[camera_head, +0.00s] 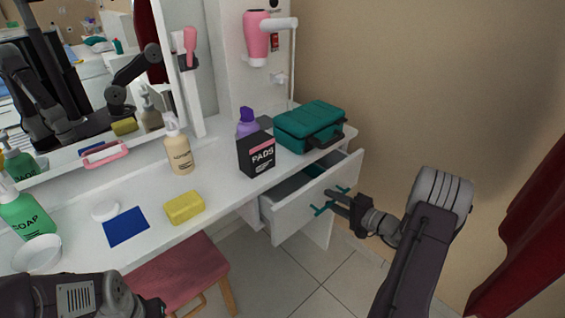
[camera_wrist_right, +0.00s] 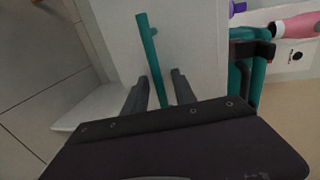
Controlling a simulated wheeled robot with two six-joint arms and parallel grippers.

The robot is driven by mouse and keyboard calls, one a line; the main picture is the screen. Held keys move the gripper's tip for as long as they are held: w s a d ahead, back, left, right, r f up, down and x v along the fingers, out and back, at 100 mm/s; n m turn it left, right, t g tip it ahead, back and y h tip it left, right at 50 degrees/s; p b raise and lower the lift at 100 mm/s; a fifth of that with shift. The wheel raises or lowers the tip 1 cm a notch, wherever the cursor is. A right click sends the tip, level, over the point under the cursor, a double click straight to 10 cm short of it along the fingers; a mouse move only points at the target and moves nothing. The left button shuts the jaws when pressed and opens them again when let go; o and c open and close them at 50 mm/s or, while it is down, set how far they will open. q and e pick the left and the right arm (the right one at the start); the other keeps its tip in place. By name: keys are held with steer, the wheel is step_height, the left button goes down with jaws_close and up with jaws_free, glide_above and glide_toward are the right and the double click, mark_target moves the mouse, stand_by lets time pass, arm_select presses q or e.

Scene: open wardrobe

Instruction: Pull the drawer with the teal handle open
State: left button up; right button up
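The white drawer (camera_head: 312,197) under the right end of the counter stands partly pulled out, and its dark inside shows. Its teal bar handle (camera_head: 321,210) is on the front face. My right gripper (camera_head: 336,201) is at the handle, coming from the right. In the right wrist view the teal handle (camera_wrist_right: 149,50) runs down between the two fingers of my right gripper (camera_wrist_right: 158,80), with a gap visible on either side, so it looks open around the bar. My left gripper (camera_head: 152,306) is at the bottom left, dark and partly cut off; its fingers are unclear.
The white counter (camera_head: 215,190) holds a teal case (camera_head: 309,124), a black pads box (camera_head: 256,154), a yellow sponge (camera_head: 184,207), a lotion bottle (camera_head: 179,152) and a soap bottle (camera_head: 28,214). A pink stool (camera_head: 180,275) stands below. Tiled floor is free before the drawer; a red curtain (camera_head: 530,250) hangs right.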

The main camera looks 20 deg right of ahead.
steer(key=x, duration=0.3)
steer(key=r+x, duration=0.1)
steer(key=x, duration=0.2)
steer(key=shift+w+a+r+p, duration=0.2)
steer(key=shift+w+a+p, duration=0.15)
steer(key=shift+p, duration=0.05)
steer(key=p+v, duration=0.2)
steer(key=v, duration=0.7)
step_height(320, 180, up, 12)
steer(key=n+g+y+p, duration=0.2)
steer(key=n+y+p, duration=0.15)
steer(key=p, duration=0.45)
glide_above(307, 187)
steer(key=shift+w+r+n, duration=0.1)
steer(key=shift+n, duration=0.15)
steer(key=s+a+r+n+g+y+p, duration=0.2)
steer(key=a+r+n+g+p, duration=0.1)
steer(key=a+r, duration=0.4)
steer(key=shift+s+a+n+p, duration=0.45)
steer(key=shift+a+p, duration=0.2)
steer(key=shift+a, duration=0.5)
steer(key=shift+w+y, duration=0.1)
steer(key=shift+y, duration=0.15)
